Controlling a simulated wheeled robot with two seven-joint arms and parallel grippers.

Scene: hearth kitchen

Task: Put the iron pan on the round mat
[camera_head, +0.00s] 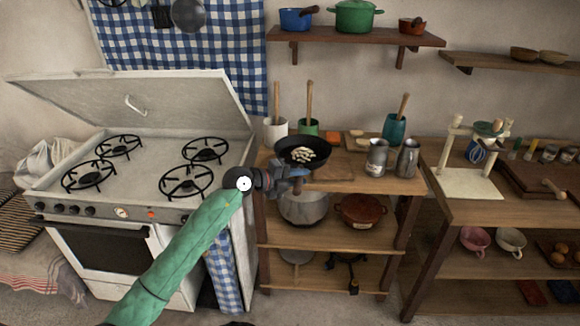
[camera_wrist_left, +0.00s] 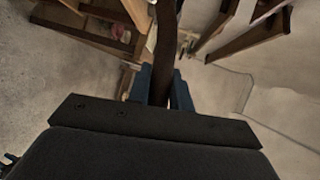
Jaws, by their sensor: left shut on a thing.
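The black iron pan (camera_head: 318,146) is at the left end of the wooden worktable (camera_head: 345,181), with pale pieces of food lying in it. My left gripper (camera_head: 296,178) is at the near side of the pan, with its jaws shut on the pan's handle. In the left wrist view the dark handle (camera_wrist_left: 164,55) runs up between the blue fingers (camera_wrist_left: 160,90). I cannot tell whether the pan rests on the worktable or hangs just above it. I cannot make out a round mat. My right gripper is out of view.
The white stove (camera_head: 150,165) with several burners and a raised lid stands left of the worktable. Utensil pots, including a teal one (camera_head: 395,128), stand behind the pan. Metal jugs (camera_head: 377,157) (camera_head: 408,158) stand to its right. Another table (camera_head: 480,205) is farther right.

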